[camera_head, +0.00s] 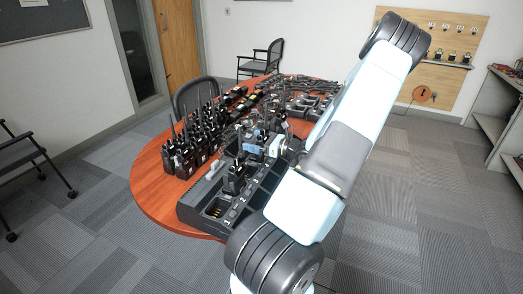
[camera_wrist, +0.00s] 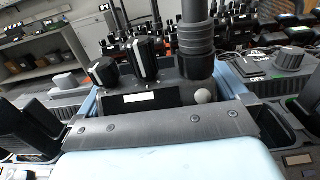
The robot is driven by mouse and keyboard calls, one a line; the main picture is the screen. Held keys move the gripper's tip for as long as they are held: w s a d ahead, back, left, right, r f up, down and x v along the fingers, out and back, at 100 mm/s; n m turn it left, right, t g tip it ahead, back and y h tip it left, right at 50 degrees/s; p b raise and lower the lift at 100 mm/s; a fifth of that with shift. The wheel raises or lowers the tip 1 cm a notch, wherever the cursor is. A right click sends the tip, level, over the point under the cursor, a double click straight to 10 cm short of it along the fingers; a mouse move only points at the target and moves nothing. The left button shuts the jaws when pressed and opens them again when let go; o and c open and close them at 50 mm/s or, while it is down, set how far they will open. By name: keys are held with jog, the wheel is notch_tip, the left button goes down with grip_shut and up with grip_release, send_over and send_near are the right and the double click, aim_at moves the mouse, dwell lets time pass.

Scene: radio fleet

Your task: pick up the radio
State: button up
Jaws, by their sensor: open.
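A black two-way radio (camera_wrist: 152,95) with knobs and a thick antenna fills the middle of the wrist view, close in front of my gripper (camera_wrist: 163,88). My gripper is open, with light blue finger parts showing on the left and right of the radio's top. The lower part of the radio is hidden behind my gripper's dark plate. In the head view my gripper (camera_head: 262,146) is over the black multi-slot charger (camera_head: 192,212) on the round table. A black radio (camera_head: 234,179) stands upright in the charger there; I cannot tell if it is the same one.
Several upright radios with antennas (camera_head: 185,155) crowd the left of the wooden table (camera_head: 150,190). More small gear (camera_head: 305,88) covers its far side. A chair (camera_head: 196,94) stands close behind the table. Neighbouring charger bays flank the radio in the wrist view.

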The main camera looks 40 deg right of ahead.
jog(key=c, duration=1.1)
jog(key=shift+r, duration=0.15)
